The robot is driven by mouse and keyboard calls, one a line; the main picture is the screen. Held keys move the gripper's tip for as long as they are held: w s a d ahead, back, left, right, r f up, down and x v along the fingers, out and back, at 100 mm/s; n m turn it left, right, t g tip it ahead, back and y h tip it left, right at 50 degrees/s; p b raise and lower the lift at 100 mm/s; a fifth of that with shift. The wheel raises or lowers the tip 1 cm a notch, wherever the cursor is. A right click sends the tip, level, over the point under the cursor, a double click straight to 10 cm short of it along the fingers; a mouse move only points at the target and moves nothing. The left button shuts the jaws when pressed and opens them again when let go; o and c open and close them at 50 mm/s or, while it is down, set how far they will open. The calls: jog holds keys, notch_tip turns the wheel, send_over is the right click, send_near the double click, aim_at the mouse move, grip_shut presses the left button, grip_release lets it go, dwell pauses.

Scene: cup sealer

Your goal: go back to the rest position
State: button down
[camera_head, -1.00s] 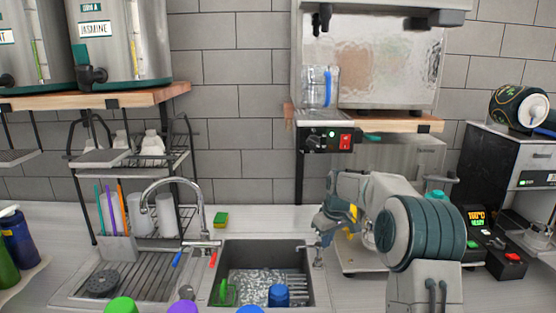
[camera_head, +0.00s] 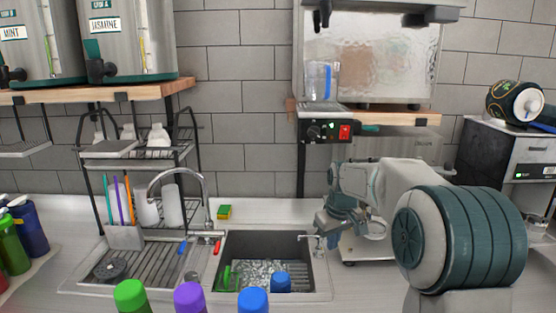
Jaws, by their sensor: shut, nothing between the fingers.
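My arm reaches in from the lower right, with its large teal joint in front. My gripper (camera_head: 326,236) is at the arm's far end, over the right rim of the sink (camera_head: 262,239). It is shut and I see nothing held in it, though the fingertips are small and partly hidden by the wrist. The sink holds a blue cup (camera_head: 281,282) and a green item (camera_head: 228,279), both below and left of my gripper.
Green, purple and blue bottle tops (camera_head: 190,298) stand along the front edge. A faucet (camera_head: 200,190), a dish rack (camera_head: 128,152) and a sponge (camera_head: 224,212) are to the left. Behind my arm are a wooden shelf (camera_head: 425,118) and a machine. A dark-topped machine (camera_head: 515,150) stands right.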

jog(key=s+f+m+b, duration=0.2)
jog(key=s, duration=1.4)
jog(key=s+f+m+t+b, duration=0.1)
jog(key=s+f+m+b, duration=0.1)
jog(key=s, duration=1.3)
jog(key=shift+s+d+m, duration=0.35)
jog(key=shift+m, duration=0.05)
